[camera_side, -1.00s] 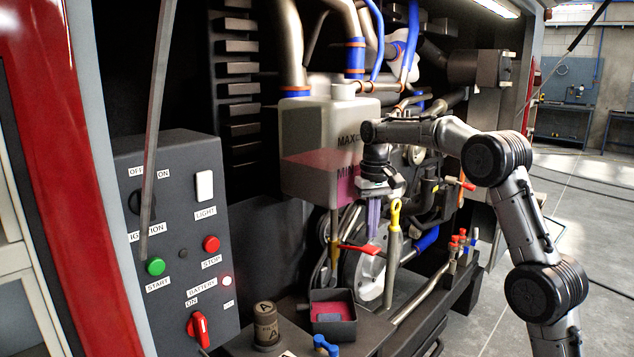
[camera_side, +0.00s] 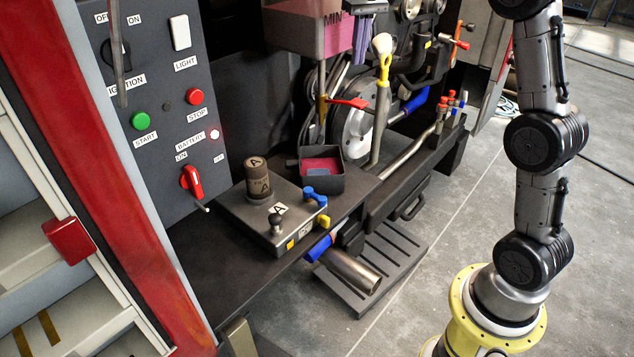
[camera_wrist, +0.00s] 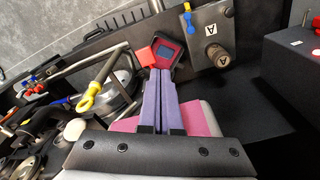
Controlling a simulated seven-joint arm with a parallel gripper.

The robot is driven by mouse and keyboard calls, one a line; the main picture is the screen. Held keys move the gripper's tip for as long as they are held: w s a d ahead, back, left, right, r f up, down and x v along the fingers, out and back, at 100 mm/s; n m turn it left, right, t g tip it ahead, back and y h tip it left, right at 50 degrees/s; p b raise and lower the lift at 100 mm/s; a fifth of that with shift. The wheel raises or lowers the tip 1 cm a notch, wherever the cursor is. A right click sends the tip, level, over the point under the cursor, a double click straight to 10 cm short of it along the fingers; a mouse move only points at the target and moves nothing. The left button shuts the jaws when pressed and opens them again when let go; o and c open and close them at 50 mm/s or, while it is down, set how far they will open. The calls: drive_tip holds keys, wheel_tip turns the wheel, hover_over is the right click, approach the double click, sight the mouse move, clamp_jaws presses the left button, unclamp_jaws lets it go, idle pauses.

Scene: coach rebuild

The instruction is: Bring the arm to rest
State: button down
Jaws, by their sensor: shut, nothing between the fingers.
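My gripper (camera_side: 359,58) shows at the top of the side view, its purple fingers pointing down beside the tank and above the yellow-topped dipstick handle. The upper part of my arm is cut off by the frame's top edge. In the wrist view my gripper (camera_wrist: 161,75) has its two purple fingers together, with nothing between them. The pink-bottomed tank (camera_side: 305,38) is close to the left of the fingers in the side view, its top out of frame. Whether the fingers touch anything cannot be told.
A yellow-ringed handle (camera_side: 383,72) and red lever (camera_side: 348,103) stand near the fingers. A dark tray with a red inside (camera_side: 341,182) and a block with a canister (camera_side: 258,180) sit on the ledge. A control panel (camera_side: 160,95) is left. Open floor lies right.

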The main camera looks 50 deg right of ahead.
drive_tip(key=s+a+r+n+t, duration=0.1)
drive_tip(key=s+a+r, duration=0.1)
drive_tip(key=s+a, duration=0.55)
drive_tip(key=s+a+r+n+t, duration=0.2)
drive_tip(key=s+a, duration=0.2)
drive_tip(key=s, duration=0.6)
drive_tip(key=s+a+f+n+t, duration=0.1)
drive_tip(key=s+a+f+n, duration=0.1)
drive_tip(key=s+f, duration=0.8)
wheel_tip(320, 180, down, 3)
drive_tip(key=shift+r, duration=0.1)
drive_tip(key=shift+a, duration=0.1)
